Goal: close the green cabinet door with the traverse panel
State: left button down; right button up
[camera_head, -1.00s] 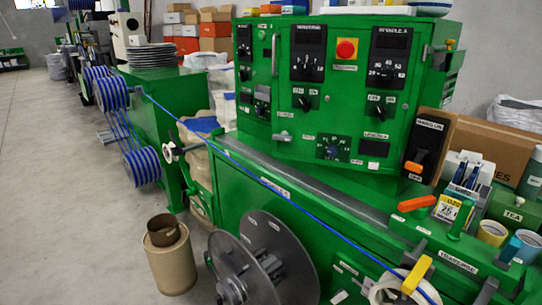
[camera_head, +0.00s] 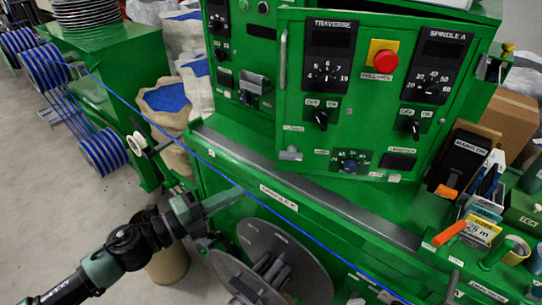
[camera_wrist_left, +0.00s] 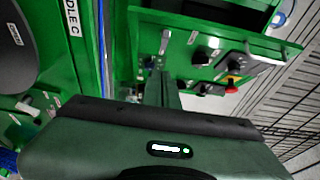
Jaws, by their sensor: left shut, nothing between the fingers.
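The green cabinet door (camera_head: 350,105) with the TRAVERSE panel (camera_head: 333,50) stands slightly ajar, out from the cabinet front. It carries a handle at its left edge, a red stop button (camera_head: 384,61), knobs and the SPINDLE A panel (camera_head: 436,62). The door front also shows at an angle in the left wrist view (camera_wrist_left: 205,65). My left gripper (camera_head: 240,192) is shut and empty, below and left of the door, apart from it. Its fingers (camera_wrist_left: 168,90) point towards the panel area in the left wrist view. My right gripper is not in view.
A blue cable (camera_head: 205,160) runs diagonally from the spools (camera_head: 40,72) across the machine's front. A grey reel (camera_head: 285,260) stands below. Tape rolls, an orange-handled tool (camera_head: 448,234) and a box (camera_head: 512,118) crowd the right. Sacks (camera_head: 165,100) stand at left.

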pick_arm(q)
jog(key=d+p, duration=0.1)
jog(key=d, duration=0.1)
jog(key=p, duration=0.3)
send_near(290, 159)
jog(key=d, duration=0.2)
jog(key=shift+w+d+p, duration=0.3)
jog(key=shift+w+d, duration=0.05)
jog(key=shift+w, duration=0.3)
jog(key=shift+w+d+p, duration=0.25)
jog(key=shift+w+d, duration=0.05)
jog(key=shift+w, duration=0.3)
jog(key=shift+w+f, duration=0.1)
jog(key=shift+w, duration=0.5)
